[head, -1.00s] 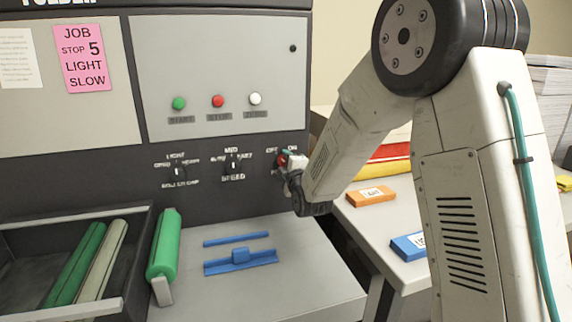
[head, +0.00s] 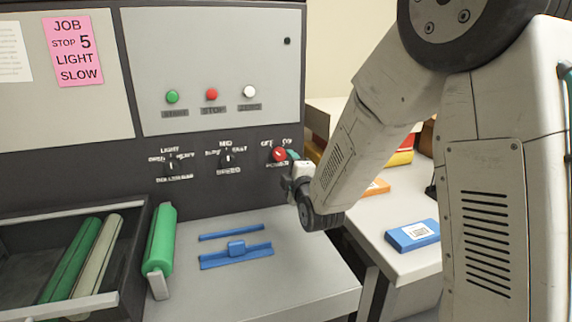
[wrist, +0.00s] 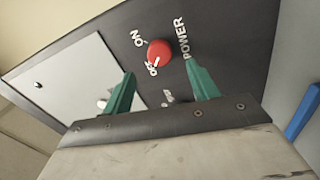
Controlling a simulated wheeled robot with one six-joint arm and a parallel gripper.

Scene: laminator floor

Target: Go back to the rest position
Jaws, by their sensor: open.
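My gripper (wrist: 160,78) is open and empty; its two teal fingers show in the wrist view, one on each side below the red power knob. My arm reaches down from the upper right to the dark machine panel (head: 120,175).
The grey shelf (head: 300,265) below my wrist holds blue guide pieces (head: 235,258) and a green roll (head: 160,240). A dark tray (head: 75,307) with rolls is at left. A side table holds a blue box (head: 412,235) and an orange box (head: 377,187).

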